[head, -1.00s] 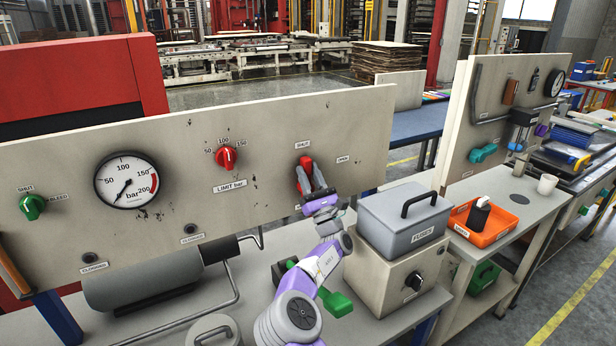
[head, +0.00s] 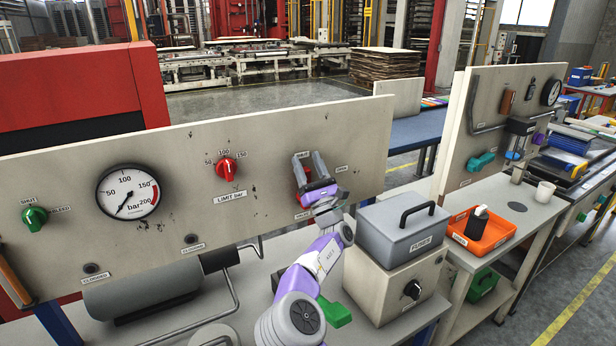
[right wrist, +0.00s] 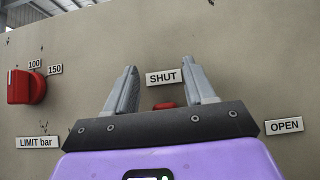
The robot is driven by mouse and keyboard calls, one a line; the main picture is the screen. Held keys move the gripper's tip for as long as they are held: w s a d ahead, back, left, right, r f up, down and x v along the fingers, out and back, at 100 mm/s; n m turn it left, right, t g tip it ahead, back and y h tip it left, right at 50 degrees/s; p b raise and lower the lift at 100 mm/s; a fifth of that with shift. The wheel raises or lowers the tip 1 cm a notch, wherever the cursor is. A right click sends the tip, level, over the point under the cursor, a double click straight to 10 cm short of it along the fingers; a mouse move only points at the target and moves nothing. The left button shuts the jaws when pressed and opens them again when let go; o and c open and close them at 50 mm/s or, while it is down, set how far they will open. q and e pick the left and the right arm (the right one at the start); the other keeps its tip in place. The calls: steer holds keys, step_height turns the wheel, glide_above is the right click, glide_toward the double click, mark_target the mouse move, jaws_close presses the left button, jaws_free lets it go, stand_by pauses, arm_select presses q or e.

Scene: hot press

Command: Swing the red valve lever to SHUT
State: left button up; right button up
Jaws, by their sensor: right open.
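The red valve lever (head: 301,177) is on the upright beige panel, mostly hidden behind my right gripper. Its visible red part points up toward the SHUT label, and its red end (right wrist: 164,105) shows just below the SHUT label (right wrist: 164,77) in the right wrist view. The OPEN label (right wrist: 284,126) is to the right of the lever. My right gripper (head: 309,154) is open in front of the panel, its fingers pointing up on either side of the lever's end. The same gripper (right wrist: 160,68) appears empty in the right wrist view. My left gripper is not in view.
A red LIMIT knob (head: 226,168) and a pressure gauge (head: 127,191) are left of the lever. A grey FUSES box (head: 402,226) stands on a beige cabinet (head: 392,283) right of my right arm. A green handle (head: 336,313) lies low beside the arm.

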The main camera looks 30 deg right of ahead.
steer(key=shift+r+p, duration=0.35)
steer(key=shift+r, duration=1.55)
steer(key=shift+f, duration=0.1)
